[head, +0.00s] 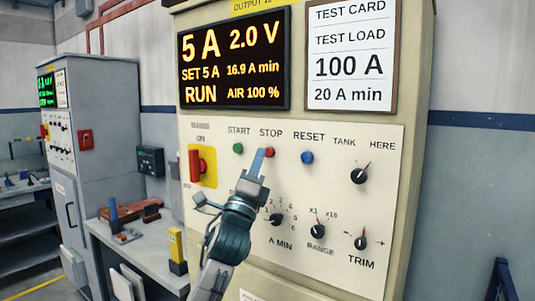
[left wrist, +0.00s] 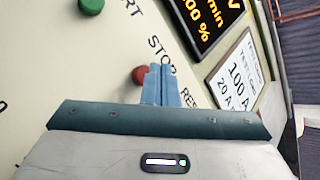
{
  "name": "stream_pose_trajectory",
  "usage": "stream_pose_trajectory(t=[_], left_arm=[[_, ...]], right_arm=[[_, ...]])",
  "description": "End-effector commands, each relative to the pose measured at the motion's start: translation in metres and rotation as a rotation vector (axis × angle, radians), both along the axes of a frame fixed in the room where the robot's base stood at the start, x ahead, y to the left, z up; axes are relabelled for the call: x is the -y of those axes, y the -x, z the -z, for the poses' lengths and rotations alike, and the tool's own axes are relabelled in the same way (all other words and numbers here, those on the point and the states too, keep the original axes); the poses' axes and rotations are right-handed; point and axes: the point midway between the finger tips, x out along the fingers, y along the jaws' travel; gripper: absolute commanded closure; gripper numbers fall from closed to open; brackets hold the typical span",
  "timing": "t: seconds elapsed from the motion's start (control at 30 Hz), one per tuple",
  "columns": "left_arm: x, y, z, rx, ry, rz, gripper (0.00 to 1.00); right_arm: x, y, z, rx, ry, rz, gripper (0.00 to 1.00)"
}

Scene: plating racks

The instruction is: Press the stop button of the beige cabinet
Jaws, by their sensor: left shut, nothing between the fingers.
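The beige cabinet (head: 414,110) fills the middle of the head view. On its pale panel, the red stop button (head: 270,152) sits under the word STOP, between the green start button (head: 238,148) and the blue reset button (head: 307,157). My left gripper (head: 261,153) is shut and empty, its blue fingertips just left of the stop button. In the left wrist view the shut fingers (left wrist: 160,82) overlap the edge of the red stop button (left wrist: 139,75). I cannot tell whether they touch it. My right gripper is not in view.
The display (head: 235,60) reads RUN, 5 A and 2.0 V. A red switch (head: 197,165) on a yellow plate is left of my gripper; several black knobs are below and right. A bench (head: 150,250) and a grey cabinet (head: 105,130) stand at left.

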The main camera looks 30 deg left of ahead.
Motion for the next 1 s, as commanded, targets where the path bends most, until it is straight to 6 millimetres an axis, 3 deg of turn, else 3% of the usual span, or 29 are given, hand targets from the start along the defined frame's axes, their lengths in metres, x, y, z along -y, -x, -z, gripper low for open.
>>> stream_pose_trajectory(t=[1.0], left_arm=[[0.0007, -0.0096, -0.0005, 0.0, 0.0, 0.0, 1.0]], right_arm=[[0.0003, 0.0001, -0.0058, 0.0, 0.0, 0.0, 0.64]])
